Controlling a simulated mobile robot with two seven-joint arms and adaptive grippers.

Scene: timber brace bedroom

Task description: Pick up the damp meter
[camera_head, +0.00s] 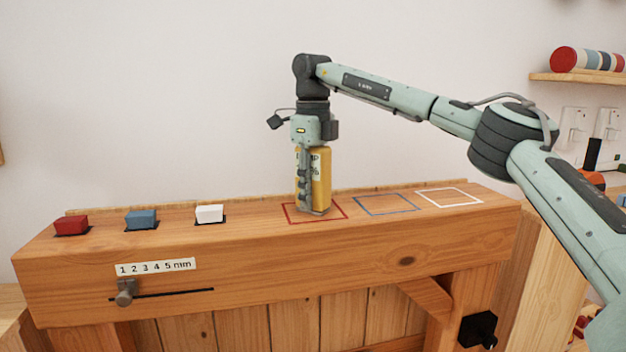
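The damp meter (323,180) is a yellow upright block with a white label, partly readable as "MP" and "%". It stands at the red outlined square (335,208) on top of the wooden beam. My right gripper (309,190) points straight down over it. One finger runs down the meter's near left side, close against it. The other finger is hidden behind the meter, so I cannot tell whether the grip is closed. The meter's base appears to be at the beam's top, with no clear gap. My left gripper is not in view.
Red (71,225), blue (141,219) and white (209,214) blocks sit along the beam's left half. Blue (386,204) and white (448,197) outlined squares are empty on the right. A scale label (156,267) and slider knob (125,292) are on the beam's front.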

